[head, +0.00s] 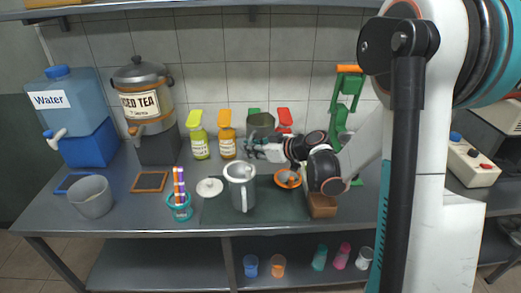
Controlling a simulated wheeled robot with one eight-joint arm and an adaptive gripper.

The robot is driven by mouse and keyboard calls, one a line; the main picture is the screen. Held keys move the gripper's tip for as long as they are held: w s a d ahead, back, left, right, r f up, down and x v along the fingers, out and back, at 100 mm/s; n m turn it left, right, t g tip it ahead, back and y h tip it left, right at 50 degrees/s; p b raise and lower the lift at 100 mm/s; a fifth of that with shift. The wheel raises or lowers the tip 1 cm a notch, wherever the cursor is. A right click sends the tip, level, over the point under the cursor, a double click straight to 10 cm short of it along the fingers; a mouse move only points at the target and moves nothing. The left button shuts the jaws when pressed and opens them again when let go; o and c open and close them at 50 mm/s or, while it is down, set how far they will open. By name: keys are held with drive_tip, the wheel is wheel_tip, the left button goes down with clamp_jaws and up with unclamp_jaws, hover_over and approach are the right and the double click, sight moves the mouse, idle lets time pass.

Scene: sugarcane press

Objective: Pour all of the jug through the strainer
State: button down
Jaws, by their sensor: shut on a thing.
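A dark grey-green jug (261,122) shows behind and above my gripper, near the back of the counter, and looks roughly upright. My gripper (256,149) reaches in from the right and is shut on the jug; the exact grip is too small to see. A light grey pitcher (242,188) stands upright on the dark mat in front of and below my gripper, its handle toward the front. An orange round piece (281,181), apparently the strainer, is right of the pitcher and partly hidden by my arm. The jug's contents are not visible.
A white lid (210,187) and a teal holder with colourful straws (180,205) are left of the pitcher. Syrup bottles (200,144) stand behind. A grey bucket (91,199) is far left. A green press (343,105) and brown box (322,207) are right. The front mat (275,214) is clear.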

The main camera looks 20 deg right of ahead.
sight(260, 159)
drive_tip(key=d+n, duration=0.1)
drive_tip(key=w+d+f+n+g+y, duration=0.1)
drive_tip(key=w+d+n+g+y+b, duration=0.1)
drive_tip(key=d, duration=0.1)
drive_tip(key=shift+f, duration=0.3)
wheel_tip(260, 159, down, 2)
drive_tip(key=n+h+p, duration=0.1)
drive_tip(key=n+h, duration=0.1)
drive_tip(key=n+t+h+p, duration=0.1)
drive_tip(key=n+h, duration=0.1)
drive_tip(key=n, duration=0.1)
drive_tip(key=shift+a+t, duration=0.1)
drive_tip(key=shift+t, duration=0.2)
drive_tip(key=shift+f+n+h, duration=0.3)
drive_tip(key=shift+f, duration=0.2)
drive_tip(key=shift+f+b, duration=0.1)
drive_tip(key=shift+b, duration=0.25)
drive_tip(key=shift+d+f+n+t+b, duration=0.25)
drive_tip(key=shift+n+t+b, duration=0.15)
drive_tip(key=shift+b, duration=0.15)
drive_tip(key=shift+r+h, duration=0.1)
drive_tip(key=shift+h, duration=0.2)
